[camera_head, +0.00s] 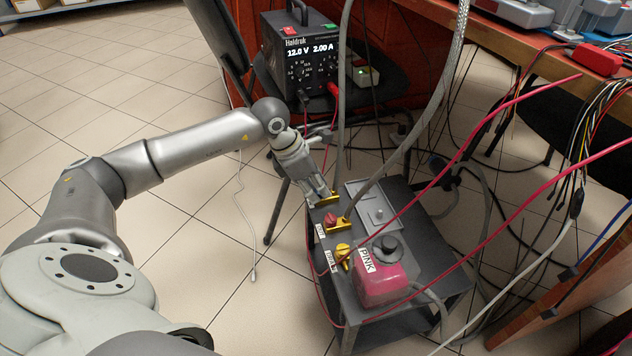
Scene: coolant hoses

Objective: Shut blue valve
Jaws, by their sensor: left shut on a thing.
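A row of valves with brass-yellow bodies stands along the left side of a dark cart. The red valve (331,219) is in the middle and the yellow valve (343,250) is nearer me. My left gripper (322,197) reaches down onto the far end of the row and is shut on the handle there. A strip of that valve's brass body (333,198) shows beside the fingers. Its handle is hidden by the gripper and I see no blue; I take it for the blue valve by its place. I cannot tell its angle. My right gripper is not in view.
A pink tank (380,277) with a black cap and a grey metal plate (371,205) sit on the cart (428,237). Grey hoses and red cables hang around and across it. A Haldruk power supply (301,58) stands behind. Open tiled floor (213,215) lies to the left.

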